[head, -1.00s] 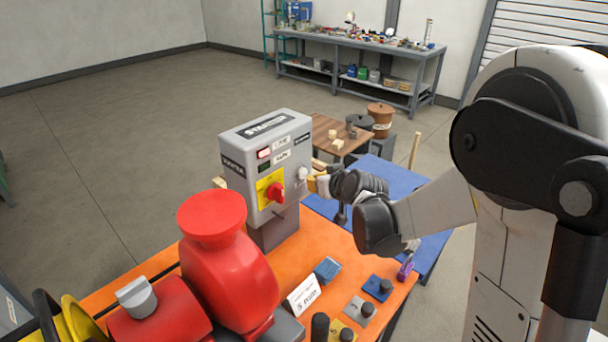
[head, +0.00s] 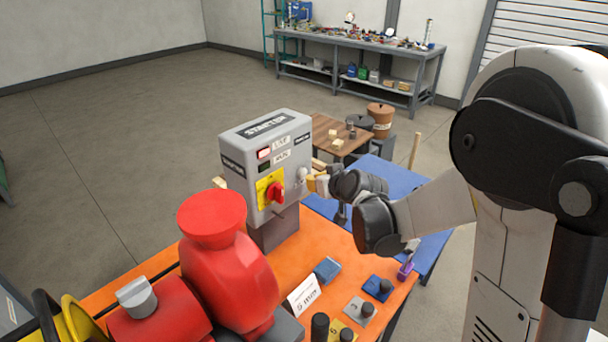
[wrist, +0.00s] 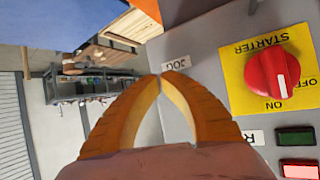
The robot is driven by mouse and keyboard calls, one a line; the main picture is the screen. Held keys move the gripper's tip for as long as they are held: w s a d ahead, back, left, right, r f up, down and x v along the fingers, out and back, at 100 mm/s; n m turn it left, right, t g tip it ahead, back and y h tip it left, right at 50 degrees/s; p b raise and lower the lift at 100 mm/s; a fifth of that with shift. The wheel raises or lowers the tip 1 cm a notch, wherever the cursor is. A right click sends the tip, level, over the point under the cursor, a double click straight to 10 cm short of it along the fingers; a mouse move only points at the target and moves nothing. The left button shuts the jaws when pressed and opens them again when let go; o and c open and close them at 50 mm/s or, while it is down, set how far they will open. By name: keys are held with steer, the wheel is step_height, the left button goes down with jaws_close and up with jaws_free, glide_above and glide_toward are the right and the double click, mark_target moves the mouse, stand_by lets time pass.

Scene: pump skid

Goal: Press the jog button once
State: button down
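The grey starter box (head: 262,165) stands on the orange bench. Its jog button (head: 302,173) is a pale round knob on the right part of the front face. In the wrist view the JOG label (wrist: 177,64) shows beside my fingertips, and the button itself is hidden behind them. My gripper (wrist: 160,77) has its orange fingers meeting at the tips, with nothing seen between them. In the head view the tips (head: 312,185) are at the box face by the button; I cannot tell whether they touch it.
A red rotary switch (wrist: 274,74) on a yellow plate has its mark towards ON. The red LIVE lamp (head: 264,153) looks lit and the green lamp (wrist: 295,136) dark. A red pump (head: 225,260) stands left of the box. Several small blocks and a white card (head: 301,294) lie in front.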

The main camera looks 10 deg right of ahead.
steer(key=shift+w+a, duration=0.25)
steer(key=shift+w, duration=0.05)
steer(key=shift+w+a, duration=0.25)
steer(key=shift+w, duration=0.15)
stand_by(0.7)
steer(key=shift+s, duration=0.1)
steer(key=shift+s+d, duration=0.5)
steer(key=shift+s, duration=0.15)
steer(key=s+d, duration=0.1)
steer(key=s, duration=0.1)
steer(key=s+d, duration=0.2)
steer(key=shift+b, duration=0.35)
stand_by(0.7)
